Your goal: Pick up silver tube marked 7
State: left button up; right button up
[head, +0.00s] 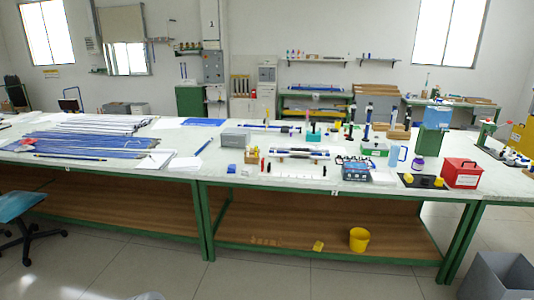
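Long pale, silvery rods (105,122) lie in a bundle on the left part of the long workbench (130,180). Blue rods (75,145) lie in front of them. A pale bar-like piece (300,151) rests across a fixture near the bench's middle. No number 7 can be read on any tube, so I cannot tell which one is the marked tube. Neither of my grippers is in view.
A red box (461,173), a blue-grey device (355,171) and a grey box (235,137) stand on the bench. A yellow bucket (359,239) is on its lower shelf. A blue chair (17,206) and a grey bin (497,276) stand at the sides. The floor in front is mostly clear.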

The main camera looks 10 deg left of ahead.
aim_at(320, 151)
jog(key=u, duration=0.75)
jog(key=i, duration=1.75)
jog(key=z, duration=0.5)
jog(key=k, duration=0.2)
jog(key=z, duration=0.9)
jog(key=i, duration=1.55)
jog(key=u, duration=0.6)
